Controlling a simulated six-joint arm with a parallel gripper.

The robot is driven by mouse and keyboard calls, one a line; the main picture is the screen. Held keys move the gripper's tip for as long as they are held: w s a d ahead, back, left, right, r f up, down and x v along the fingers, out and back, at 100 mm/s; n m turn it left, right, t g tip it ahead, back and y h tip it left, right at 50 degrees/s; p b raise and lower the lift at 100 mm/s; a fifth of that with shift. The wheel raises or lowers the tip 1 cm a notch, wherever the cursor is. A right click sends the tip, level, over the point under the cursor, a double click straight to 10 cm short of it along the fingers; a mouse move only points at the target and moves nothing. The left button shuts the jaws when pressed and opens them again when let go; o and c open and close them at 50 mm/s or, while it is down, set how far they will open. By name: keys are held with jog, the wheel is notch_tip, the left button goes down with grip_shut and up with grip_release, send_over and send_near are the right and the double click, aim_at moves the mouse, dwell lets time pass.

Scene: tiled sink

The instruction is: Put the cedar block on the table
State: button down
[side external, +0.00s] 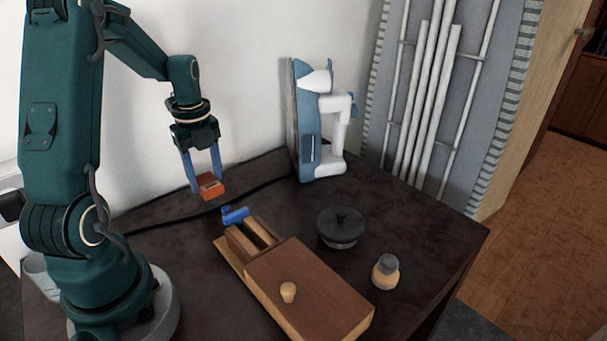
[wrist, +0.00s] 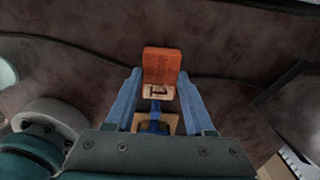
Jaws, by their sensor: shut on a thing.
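The cedar block (side external: 212,192) is a small orange-red block with a pale marked end. My gripper (side external: 206,180) points down with its two blue fingers shut on the block, one on each side. The block appears held above the dark table (side external: 175,228), though its exact height is hard to judge. In the wrist view the block (wrist: 162,65) sits between the blue fingertips, its pale marked end facing the camera. Bare dark table top shows around it there.
A wooden box (side external: 310,285) with a knob and an open slot stands in front of the block, with a blue piece (side external: 235,215) at its near-arm end. A blue-white iron (side external: 318,120) stands upright behind. A cable (side external: 160,203) runs along the back.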

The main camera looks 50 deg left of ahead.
aim_at(206, 181)
notch_tip(206, 181, down, 3)
jog(key=shift+d+r, duration=0.1)
jog(key=shift+r, duration=0.05)
jog(key=shift+a+f, duration=0.25)
jog(key=shift+f, duration=0.15)
jog(key=shift+f, duration=0.15)
jog(key=shift+c, duration=1.3)
grip_release()
